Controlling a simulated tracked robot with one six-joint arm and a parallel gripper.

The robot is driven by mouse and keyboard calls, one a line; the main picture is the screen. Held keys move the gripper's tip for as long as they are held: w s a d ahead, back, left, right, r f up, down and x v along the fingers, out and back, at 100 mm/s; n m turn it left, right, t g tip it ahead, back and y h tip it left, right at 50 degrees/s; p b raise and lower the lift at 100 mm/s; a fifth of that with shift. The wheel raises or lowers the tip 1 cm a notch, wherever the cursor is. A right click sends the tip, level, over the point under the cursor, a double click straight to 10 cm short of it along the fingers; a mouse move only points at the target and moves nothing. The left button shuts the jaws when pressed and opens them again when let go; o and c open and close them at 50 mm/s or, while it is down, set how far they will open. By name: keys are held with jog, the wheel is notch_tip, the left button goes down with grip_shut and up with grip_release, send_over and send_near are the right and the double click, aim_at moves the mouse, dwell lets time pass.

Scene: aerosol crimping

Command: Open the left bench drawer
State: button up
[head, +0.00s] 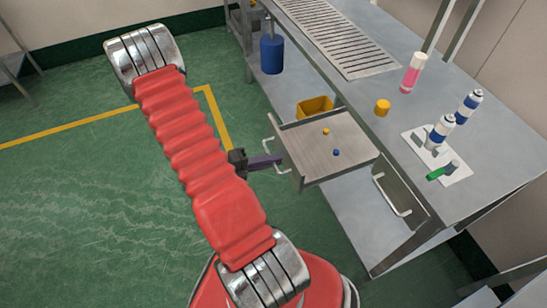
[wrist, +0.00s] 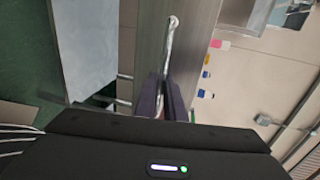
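The left bench drawer (head: 310,172) stands pulled well out from the bench in the head view. A small yellow piece (head: 326,131) and a small blue piece (head: 336,152) lie in it. Its handle (head: 270,124) is a pale bar on the front; the wrist view also shows the handle (wrist: 171,35), running down between my fingertips. My gripper (head: 278,160) has purple fingers at the handle's middle. In the wrist view my gripper (wrist: 165,80) appears shut on the bar, one finger on each side. The exact contact is partly hidden by the fingers.
The right drawer (head: 402,195) is shut, its handle (head: 390,197) to the right of the open drawer. On the bench (head: 400,100) stand a pink bottle (head: 411,75), a yellow cup (head: 382,107) and blue-and-white cans (head: 440,131). A yellow bin (head: 314,107) sits below. Green floor on the left is clear.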

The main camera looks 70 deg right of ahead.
jog(key=shift+o, duration=0.9)
jog(key=shift+f, duration=0.1)
jog(key=v, duration=1.3)
jog(key=shift+w+a, duration=0.25)
jog(key=shift+w, duration=0.05)
